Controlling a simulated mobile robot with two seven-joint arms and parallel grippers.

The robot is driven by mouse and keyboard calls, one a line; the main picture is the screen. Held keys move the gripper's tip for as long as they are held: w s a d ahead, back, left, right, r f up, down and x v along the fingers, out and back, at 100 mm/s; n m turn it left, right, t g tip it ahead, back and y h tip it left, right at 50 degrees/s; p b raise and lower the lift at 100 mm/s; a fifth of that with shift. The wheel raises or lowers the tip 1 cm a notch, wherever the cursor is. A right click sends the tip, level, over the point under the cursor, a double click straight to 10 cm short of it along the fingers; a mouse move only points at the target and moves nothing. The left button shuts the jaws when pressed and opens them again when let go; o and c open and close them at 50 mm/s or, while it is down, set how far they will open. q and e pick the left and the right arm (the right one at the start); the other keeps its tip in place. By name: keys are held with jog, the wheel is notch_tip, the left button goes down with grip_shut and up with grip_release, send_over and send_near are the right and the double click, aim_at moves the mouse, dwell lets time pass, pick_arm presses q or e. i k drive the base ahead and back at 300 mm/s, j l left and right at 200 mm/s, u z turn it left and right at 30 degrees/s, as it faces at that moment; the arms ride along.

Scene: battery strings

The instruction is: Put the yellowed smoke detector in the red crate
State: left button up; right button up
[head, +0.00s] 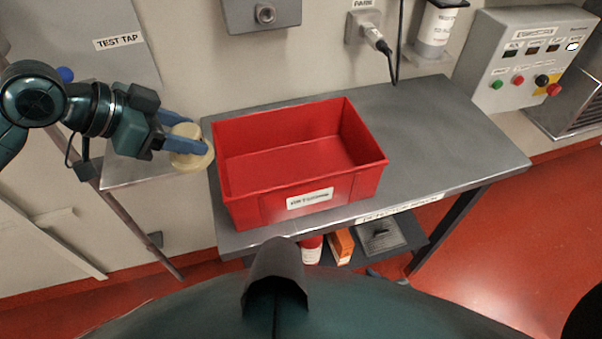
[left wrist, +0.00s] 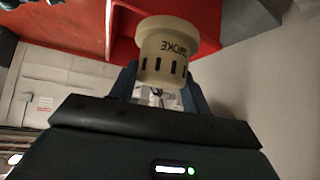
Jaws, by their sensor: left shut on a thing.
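The yellowed smoke detector (head: 189,148) is a cream, round, slotted unit held at the left of the crate in the head view. In the left wrist view the detector (left wrist: 166,50) shows the word SMOKE upside down. My left gripper (head: 187,134) is shut on it, with blue fingers on either side. The red crate (head: 305,196) is open-topped and looks empty, and stands on the grey table just right of the detector. The detector appears outside the crate, beside its left wall. My right gripper is not in view.
The grey table (head: 452,150) has free room right of the crate. A control box (head: 520,60) with buttons stands at the back right. A plugged-in cable (head: 392,62) hangs behind the crate. A lower shelf (head: 385,238) holds a red item and an orange box.

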aim_at(329, 157)
jog(key=i+l, duration=0.15)
jog(key=l, duration=0.25)
jog(key=i+l, duration=0.1)
jog(key=l, duration=0.35)
jog(key=i+l, duration=0.15)
jog(key=l, duration=0.25)
